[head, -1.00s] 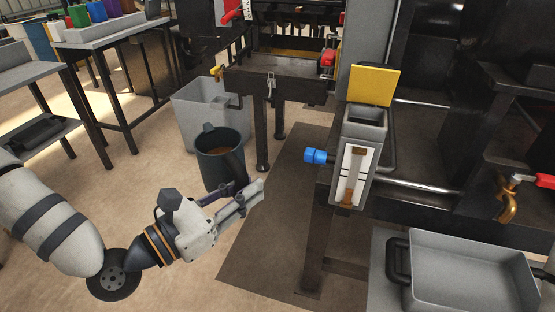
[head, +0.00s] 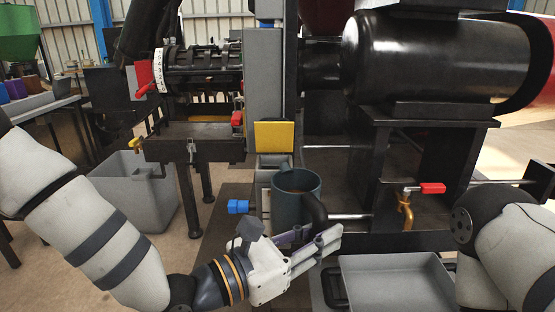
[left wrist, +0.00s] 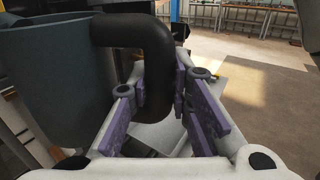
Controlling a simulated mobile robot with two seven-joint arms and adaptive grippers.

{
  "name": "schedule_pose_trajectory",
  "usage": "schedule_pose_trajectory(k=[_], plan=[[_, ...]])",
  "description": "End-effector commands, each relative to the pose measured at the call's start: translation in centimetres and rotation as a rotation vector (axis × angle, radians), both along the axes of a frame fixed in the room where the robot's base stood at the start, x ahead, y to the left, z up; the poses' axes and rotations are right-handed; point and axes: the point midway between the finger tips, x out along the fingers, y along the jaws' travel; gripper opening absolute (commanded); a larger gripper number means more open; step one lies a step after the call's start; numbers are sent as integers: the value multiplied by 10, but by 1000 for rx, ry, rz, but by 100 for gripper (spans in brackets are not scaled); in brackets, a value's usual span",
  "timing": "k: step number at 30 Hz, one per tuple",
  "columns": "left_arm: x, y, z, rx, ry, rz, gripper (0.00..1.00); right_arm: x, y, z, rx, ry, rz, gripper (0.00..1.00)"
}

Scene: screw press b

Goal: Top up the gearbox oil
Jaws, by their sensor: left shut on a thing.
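My left gripper (head: 318,243) is shut on the black handle of a dark blue-grey jug (head: 290,208). The jug is upright, with brownish oil showing inside its mouth. In the left wrist view the fingers (left wrist: 160,95) close around the handle, and the jug's wall (left wrist: 58,85) fills the left. In the head view the jug is in front of the grey oil box (head: 268,162), whose yellow lid (head: 274,136) stands up open. The jug hides most of the box's opening and its white level gauge. My right arm shows at the right edge, but its gripper is out of view.
A blue knob (head: 238,206) sticks out left of the box. A brass tap (head: 406,212) with a red lever (head: 432,188) is to the right, above a grey tray (head: 400,285). A grey bin (head: 130,200) stands at the left. A large black motor (head: 440,60) is behind.

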Motion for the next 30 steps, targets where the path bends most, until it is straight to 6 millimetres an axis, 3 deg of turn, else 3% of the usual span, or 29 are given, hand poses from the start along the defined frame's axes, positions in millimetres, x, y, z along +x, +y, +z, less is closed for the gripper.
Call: schedule_pose_trajectory(k=[5,20,30], plan=[[-2,-12,4,0,1,-20,0,0,0,0,0,-1,0,40],[2,-11,12,-22,58,-19,0,0,0,-1,0,2,0,40],[12,-7,38,-82,212,-19,0,-1,0,-1,0,2,0,40]])
